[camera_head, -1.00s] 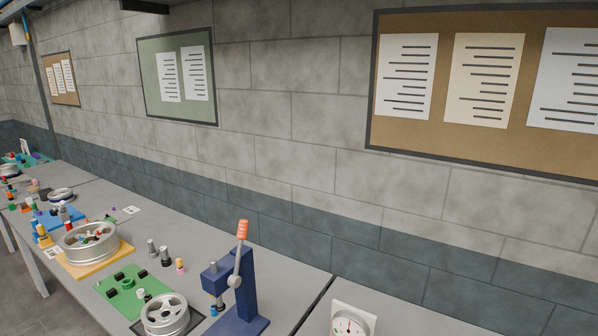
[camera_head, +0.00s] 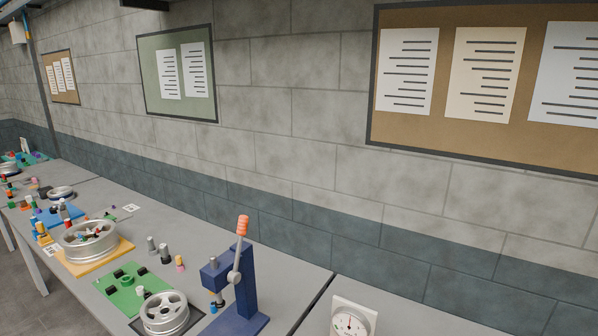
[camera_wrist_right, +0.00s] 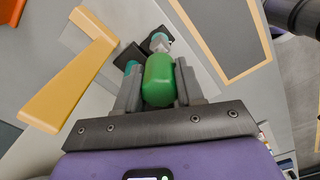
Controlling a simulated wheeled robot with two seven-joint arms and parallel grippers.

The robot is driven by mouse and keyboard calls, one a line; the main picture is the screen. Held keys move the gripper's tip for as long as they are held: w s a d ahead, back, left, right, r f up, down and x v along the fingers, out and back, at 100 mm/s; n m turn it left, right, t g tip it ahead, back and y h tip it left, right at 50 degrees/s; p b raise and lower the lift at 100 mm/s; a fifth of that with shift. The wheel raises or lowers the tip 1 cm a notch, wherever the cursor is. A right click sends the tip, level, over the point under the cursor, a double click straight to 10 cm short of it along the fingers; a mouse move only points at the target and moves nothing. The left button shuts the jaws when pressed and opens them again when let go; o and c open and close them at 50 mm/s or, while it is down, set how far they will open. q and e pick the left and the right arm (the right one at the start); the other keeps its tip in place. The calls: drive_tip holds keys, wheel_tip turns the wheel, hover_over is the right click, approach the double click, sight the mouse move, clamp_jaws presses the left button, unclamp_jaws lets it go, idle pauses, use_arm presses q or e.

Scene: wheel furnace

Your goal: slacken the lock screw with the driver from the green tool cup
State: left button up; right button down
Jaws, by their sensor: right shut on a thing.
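My right gripper (camera_wrist_right: 160,92) is shut on a rounded green handle (camera_wrist_right: 160,78) in the right wrist view, one finger on each side. The handle looks like the driver's. A grey metallic piece (camera_wrist_right: 160,42) shows just beyond its far end; I cannot tell whether it belongs to the driver or to something behind. A dark plate (camera_wrist_right: 132,58) and a small teal part lie close to that end. I cannot make out the lock screw or the green tool cup for certain. Neither gripper shows in the head view.
A yellow angled bracket (camera_wrist_right: 68,82) lies left of the gripper in the wrist view. In the head view, a blue lever press (camera_head: 246,285), a silver wheel (camera_head: 164,313), a green board (camera_head: 118,297) and a dial gauge (camera_head: 352,320) stand on the grey benches.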

drive_tip(key=shift+f+b, duration=0.45)
drive_tip(key=shift+f, duration=0.1)
drive_tip(key=c, duration=0.6)
unclamp_jaws()
drive_tip(key=shift+r, duration=0.1)
